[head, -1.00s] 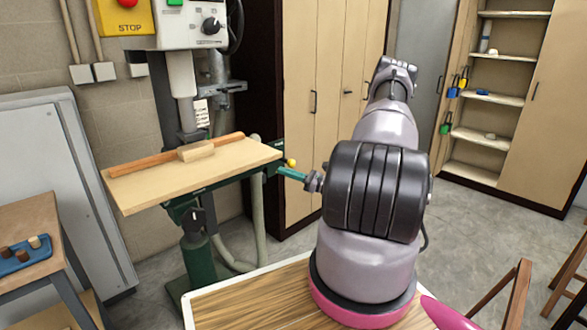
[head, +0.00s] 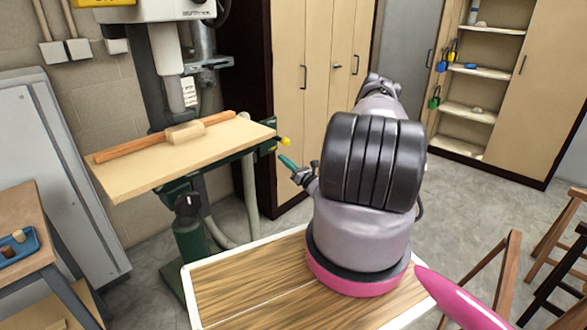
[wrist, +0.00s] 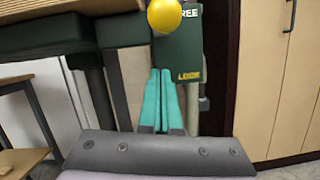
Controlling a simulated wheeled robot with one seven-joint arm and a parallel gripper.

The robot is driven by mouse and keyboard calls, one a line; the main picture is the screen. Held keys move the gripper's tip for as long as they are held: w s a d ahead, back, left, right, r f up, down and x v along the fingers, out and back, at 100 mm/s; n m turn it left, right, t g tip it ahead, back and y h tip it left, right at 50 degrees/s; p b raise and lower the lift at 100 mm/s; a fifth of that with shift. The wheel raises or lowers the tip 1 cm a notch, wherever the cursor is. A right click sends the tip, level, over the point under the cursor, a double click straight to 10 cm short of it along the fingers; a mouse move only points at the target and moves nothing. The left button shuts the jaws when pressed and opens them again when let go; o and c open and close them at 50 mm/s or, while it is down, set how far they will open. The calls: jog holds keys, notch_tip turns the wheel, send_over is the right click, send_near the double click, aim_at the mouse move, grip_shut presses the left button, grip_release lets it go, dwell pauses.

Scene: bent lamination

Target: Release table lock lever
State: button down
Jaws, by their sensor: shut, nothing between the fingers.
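The lock lever shows as a yellow ball knob (head: 285,142) at the right edge of the drill press table (head: 180,162). In the wrist view the knob (wrist: 164,15) is at the top, in front of a green plate (wrist: 185,60). The plate reads "LOCK" at its lower part, and partly hidden letters ending in "REE" show beside the knob. The lever's shaft is not clearly visible. My gripper (wrist: 160,72) has teal fingers, shut and empty, pointing towards the plate below the knob. In the head view my gripper (head: 283,158) is just below the knob, apparently apart from it.
A wooden fence (head: 165,137) lies on the table board. The green column (head: 190,240) and a grey hose stand below. A tall cabinet (head: 330,80) is close behind on the right. A side bench with a blue tray (head: 20,246) is at left.

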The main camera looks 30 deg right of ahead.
aim_at(288, 144)
jog(key=shift+w+d+r, duration=0.15)
jog(key=shift+w+r, duration=0.1)
jog(key=shift+r, duration=0.8)
jog(key=shift+w+d+r, duration=0.1)
jog(key=shift+w+r, duration=0.1)
jog(key=shift+r, duration=0.8)
jog(key=shift+s+r+g, duration=0.15)
jog(key=shift+r+g, duration=0.45)
jog(key=shift+r, duration=0.3)
jog(key=shift+d+r, duration=0.1)
jog(key=shift+r, duration=0.45)
